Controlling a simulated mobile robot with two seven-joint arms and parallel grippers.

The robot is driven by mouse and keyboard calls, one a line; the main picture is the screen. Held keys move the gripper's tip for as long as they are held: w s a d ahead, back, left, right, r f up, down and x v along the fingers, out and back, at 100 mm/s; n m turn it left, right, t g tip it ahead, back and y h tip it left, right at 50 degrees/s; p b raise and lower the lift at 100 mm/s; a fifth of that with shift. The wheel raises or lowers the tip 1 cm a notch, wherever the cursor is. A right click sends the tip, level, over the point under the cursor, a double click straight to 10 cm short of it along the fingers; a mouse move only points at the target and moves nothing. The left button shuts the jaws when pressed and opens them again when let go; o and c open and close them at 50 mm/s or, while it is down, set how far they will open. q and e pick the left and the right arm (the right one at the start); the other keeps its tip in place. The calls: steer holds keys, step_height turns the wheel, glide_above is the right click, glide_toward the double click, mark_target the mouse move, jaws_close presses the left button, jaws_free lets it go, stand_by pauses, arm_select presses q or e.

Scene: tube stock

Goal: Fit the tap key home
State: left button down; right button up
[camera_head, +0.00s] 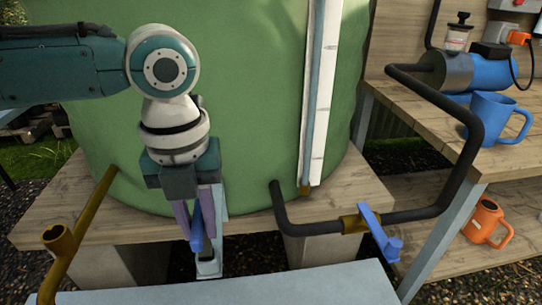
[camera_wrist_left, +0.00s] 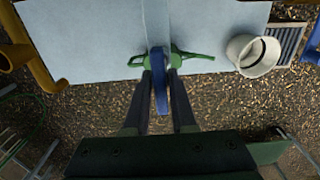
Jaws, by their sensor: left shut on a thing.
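My left gripper (camera_head: 200,238) points down in front of the green tank, its two fingers shut on a blue key (camera_head: 197,228). In the left wrist view the key (camera_wrist_left: 160,82) stands edge-on between the fingertips. A green part with two arms (camera_wrist_left: 190,56) lies just beyond it, over the pale surface; I cannot tell whether the key touches it. In the head view a brass valve (camera_head: 353,223) sits in the black pipe, with a blue lever (camera_head: 381,235) on it. My right gripper is not in view.
The green tank (camera_head: 258,90) stands on a wooden platform (camera_head: 130,222). A pale bench (camera_head: 270,287) runs along the front. A brown pipe (camera_head: 66,262) rises at the left. A blue mug (camera_head: 492,118) and an orange mug (camera_head: 487,221) stand on shelves at the right. The wrist view shows a white pot (camera_wrist_left: 250,55).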

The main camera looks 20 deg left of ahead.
arm_select(q)
steer(key=shift+p, duration=0.6)
stand_by(1.1)
steer(key=shift+f+b, duration=0.8)
steer(key=shift+f, duration=0.35)
stand_by(1.0)
steer(key=shift+f, duration=0.7)
stand_by(0.4)
stand_by(0.5)
stand_by(0.5)
steer(key=c, duration=0.7)
jaws_free()
steer(key=shift+o, duration=0.2)
steer(key=shift+r, duration=0.1)
step_height(320, 180, up, 10)
steer(key=p, duration=0.2)
steer(key=shift+p, duration=0.3)
